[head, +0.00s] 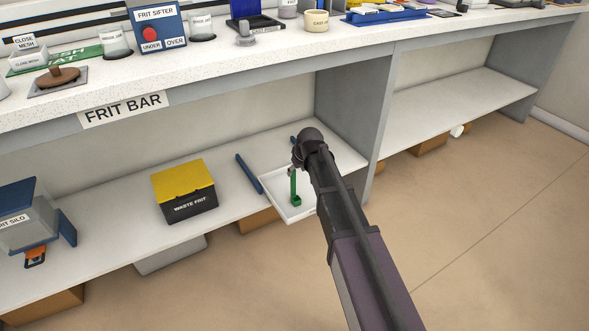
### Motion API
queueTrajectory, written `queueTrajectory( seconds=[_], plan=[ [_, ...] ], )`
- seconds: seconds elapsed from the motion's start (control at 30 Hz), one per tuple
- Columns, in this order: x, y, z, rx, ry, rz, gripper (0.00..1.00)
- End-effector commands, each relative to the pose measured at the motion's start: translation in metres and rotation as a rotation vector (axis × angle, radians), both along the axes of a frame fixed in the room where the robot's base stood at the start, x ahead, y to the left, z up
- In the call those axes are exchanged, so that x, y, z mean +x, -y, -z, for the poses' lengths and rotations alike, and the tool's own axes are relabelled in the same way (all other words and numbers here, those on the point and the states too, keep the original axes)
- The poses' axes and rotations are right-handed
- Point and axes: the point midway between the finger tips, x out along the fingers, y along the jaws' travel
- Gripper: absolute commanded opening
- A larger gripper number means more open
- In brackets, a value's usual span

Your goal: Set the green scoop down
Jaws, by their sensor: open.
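The green scoop (296,200) is at a white tray (276,214) on the lower shelf under the counter. Its handle points up and its small cup is at the bottom. The cup looks to be on the tray floor, but I cannot tell for sure whether it touches. My gripper (296,167) is open, just above and around the top of the handle. The fingertips are small and dark here, so any contact with the handle is unclear. My arm hides the right part of the tray.
A blue bar (249,174) lies along the tray's left side. A black bin with a yellow lid, marked WASTE FRIT (190,205), stands further left. The FRIT BAR counter (200,78) overhangs the shelf. A grey upright panel (352,115) stands behind my gripper.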

Motion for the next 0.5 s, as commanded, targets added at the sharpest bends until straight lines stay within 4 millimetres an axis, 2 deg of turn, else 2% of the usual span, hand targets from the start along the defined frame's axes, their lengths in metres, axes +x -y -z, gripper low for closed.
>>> queueTrajectory(
  seconds=[0.03,0.5],
  plan=[
    [-0.002,0.001,-0.009,0.0,0.0,0.0,0.62],
    [-0.015,0.01,-0.045,0.0,0.0,0.001,0.62]
  ],
)
